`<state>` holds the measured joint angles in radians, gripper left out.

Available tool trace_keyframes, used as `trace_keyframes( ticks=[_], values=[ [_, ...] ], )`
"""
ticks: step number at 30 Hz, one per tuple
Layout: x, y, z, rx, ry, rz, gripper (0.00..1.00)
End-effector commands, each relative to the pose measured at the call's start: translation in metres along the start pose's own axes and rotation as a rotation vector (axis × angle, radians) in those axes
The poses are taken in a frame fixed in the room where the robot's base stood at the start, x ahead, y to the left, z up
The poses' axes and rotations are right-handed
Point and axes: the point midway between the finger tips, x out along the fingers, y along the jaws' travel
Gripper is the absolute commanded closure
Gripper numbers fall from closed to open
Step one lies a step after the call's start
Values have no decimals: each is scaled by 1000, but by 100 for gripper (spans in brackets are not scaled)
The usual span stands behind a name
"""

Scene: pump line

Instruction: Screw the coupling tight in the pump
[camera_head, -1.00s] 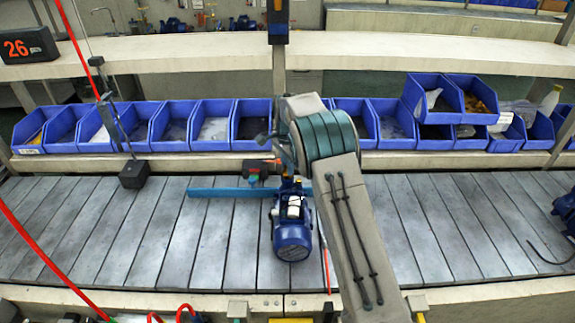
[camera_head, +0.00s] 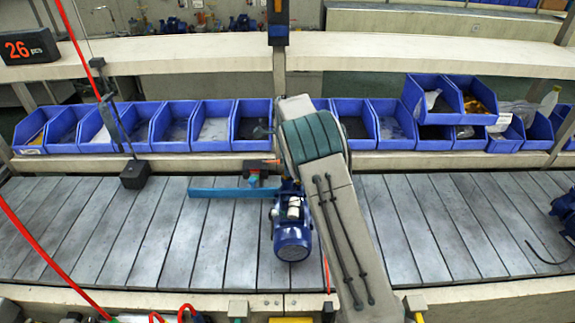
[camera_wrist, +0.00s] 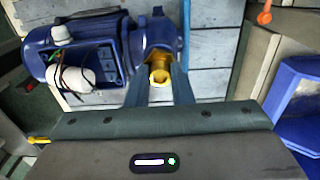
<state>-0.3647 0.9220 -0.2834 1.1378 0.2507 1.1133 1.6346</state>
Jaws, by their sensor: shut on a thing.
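The blue pump (camera_head: 292,238) stands on the slatted conveyor, just left of my arm in the head view. The wrist view shows its motor body (camera_wrist: 88,48) with an open box holding white parts and wires. A brass coupling (camera_wrist: 160,70) is at the pump's port, at the end facing my gripper. My gripper (camera_wrist: 159,82) has its two blue fingers on either side of the coupling and is shut on it. Whether the thread is fully seated cannot be seen. In the head view my arm hides the gripper and the coupling.
Blue bins (camera_head: 212,130) line the shelf behind the conveyor. A black block (camera_head: 135,175) hangs at left. Another blue pump (camera_head: 566,210) is at the right edge. Conveyor slats (camera_head: 440,230) between are clear.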

Motion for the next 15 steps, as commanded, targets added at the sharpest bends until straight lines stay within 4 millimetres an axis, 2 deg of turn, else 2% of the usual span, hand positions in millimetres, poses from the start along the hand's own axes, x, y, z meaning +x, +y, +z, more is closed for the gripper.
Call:
trace_keyframes(
  ticks=[8, 15],
  values=[
    [2, 1, 0, 10, 1, 5, 100],
    [2, 2, 0, 222, 3, 6, 100]
  ],
)
